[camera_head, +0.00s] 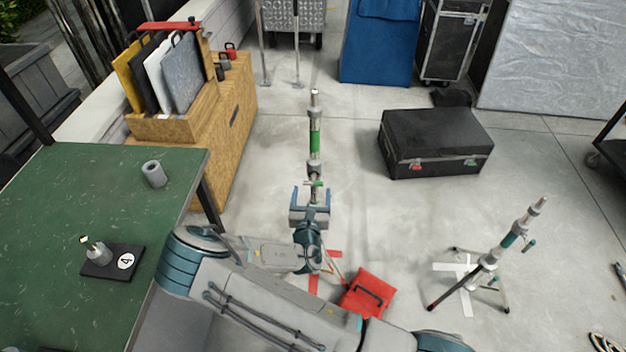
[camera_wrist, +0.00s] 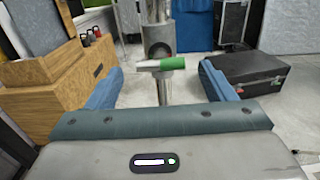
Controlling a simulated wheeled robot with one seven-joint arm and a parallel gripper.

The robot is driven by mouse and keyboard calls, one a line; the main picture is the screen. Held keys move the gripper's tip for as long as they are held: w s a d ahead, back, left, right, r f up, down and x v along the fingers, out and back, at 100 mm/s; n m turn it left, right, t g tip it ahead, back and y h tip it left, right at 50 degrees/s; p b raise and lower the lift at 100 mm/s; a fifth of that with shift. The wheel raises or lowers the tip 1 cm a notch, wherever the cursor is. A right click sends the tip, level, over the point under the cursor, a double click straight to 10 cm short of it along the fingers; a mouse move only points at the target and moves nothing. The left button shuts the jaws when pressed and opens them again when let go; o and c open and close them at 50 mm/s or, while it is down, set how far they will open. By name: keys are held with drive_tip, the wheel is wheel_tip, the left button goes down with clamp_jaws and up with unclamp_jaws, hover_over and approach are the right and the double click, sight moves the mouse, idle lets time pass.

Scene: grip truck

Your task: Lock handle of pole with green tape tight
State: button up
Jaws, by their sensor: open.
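The pole with green tape (camera_head: 315,141) stands upright in the middle of the head view. In the wrist view its grey column (camera_wrist: 158,40) rises in the centre. Its handle (camera_wrist: 161,64), with a green part and a pale end, sticks out sideways below the collar and lies roughly level. In the head view the handle (camera_head: 314,184) shows just above my gripper. My gripper (camera_head: 310,192) is open, with its blue fingers (camera_wrist: 159,88) to the left and right of the pole. The handle lies between and beyond the fingers, and I see no contact. My arm hides the pole's base.
A green table (camera_head: 60,220) is on the left, beside a wooden cabinet (camera_head: 215,115). A black case (camera_head: 436,142) lies on the floor to the right. A second pole (camera_head: 513,240) stands on the lower right. A red bag (camera_head: 368,293) lies by my arm.

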sight(313, 184)
drive_tip(key=w, duration=0.5)
drive_tip(key=shift+w+d+p, duration=0.1)
drive_tip(key=shift+p, duration=0.3)
drive_tip(key=shift+f, duration=0.1)
drive_tip(key=c, duration=1)
